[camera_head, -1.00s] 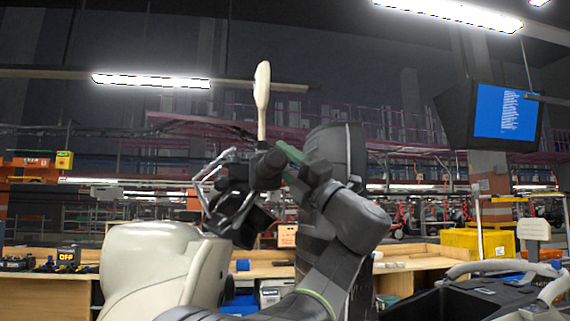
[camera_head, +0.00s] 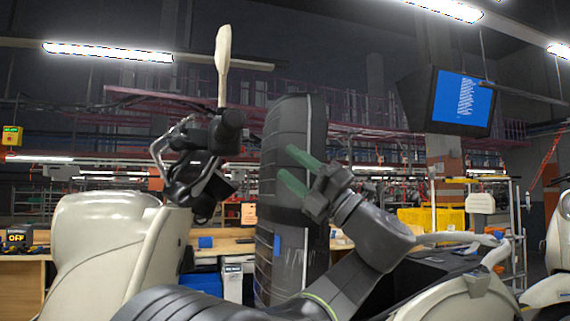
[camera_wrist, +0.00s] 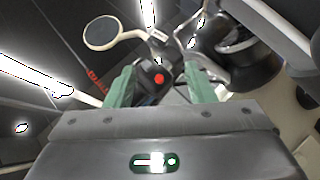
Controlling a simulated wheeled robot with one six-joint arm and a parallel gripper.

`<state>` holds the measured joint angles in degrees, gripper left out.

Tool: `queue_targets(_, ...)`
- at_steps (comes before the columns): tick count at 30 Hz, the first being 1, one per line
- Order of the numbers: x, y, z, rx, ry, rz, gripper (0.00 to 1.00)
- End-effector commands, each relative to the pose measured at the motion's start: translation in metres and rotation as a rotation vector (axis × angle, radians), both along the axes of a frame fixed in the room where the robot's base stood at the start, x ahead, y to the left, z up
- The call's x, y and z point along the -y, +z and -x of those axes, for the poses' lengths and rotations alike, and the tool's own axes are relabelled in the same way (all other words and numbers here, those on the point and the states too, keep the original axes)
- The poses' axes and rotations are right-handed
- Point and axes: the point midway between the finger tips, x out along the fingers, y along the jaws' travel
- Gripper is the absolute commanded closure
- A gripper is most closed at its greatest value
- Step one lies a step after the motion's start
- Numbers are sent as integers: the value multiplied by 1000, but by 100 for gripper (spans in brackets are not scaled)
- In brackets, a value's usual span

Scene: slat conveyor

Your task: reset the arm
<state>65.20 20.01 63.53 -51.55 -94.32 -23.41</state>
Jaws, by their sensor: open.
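My gripper (camera_head: 300,172) is open and empty. Its two green fingers are spread and point up and left in the head view, in front of a tall black ribbed, tyre-like shape (camera_head: 268,250). My grey arm comes up from the bottom and bends to the right below the gripper. In the wrist view, the fingers of my gripper (camera_wrist: 160,85) stand apart with nothing held between them. Beyond them show a round mirror (camera_wrist: 103,33) and a dark part with a red round spot (camera_wrist: 159,79).
A cream scooter (camera_head: 95,250) stands at left, its dark handlebar (camera_head: 203,150) and upright mirror (camera_head: 223,60) left of my gripper, with a gap between. More cream vehicle parts (camera_head: 470,295) are at lower right. A screen (camera_head: 463,103) hangs at upper right. Benches stand behind.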

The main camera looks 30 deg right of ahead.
Motion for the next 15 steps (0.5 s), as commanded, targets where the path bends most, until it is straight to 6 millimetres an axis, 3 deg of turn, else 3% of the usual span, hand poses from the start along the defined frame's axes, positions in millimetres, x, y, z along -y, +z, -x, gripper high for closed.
queue_targets(10,-1,2,-2,0,1,1,51)
queue_targets(15,-10,14,-14,0,3,1,51)
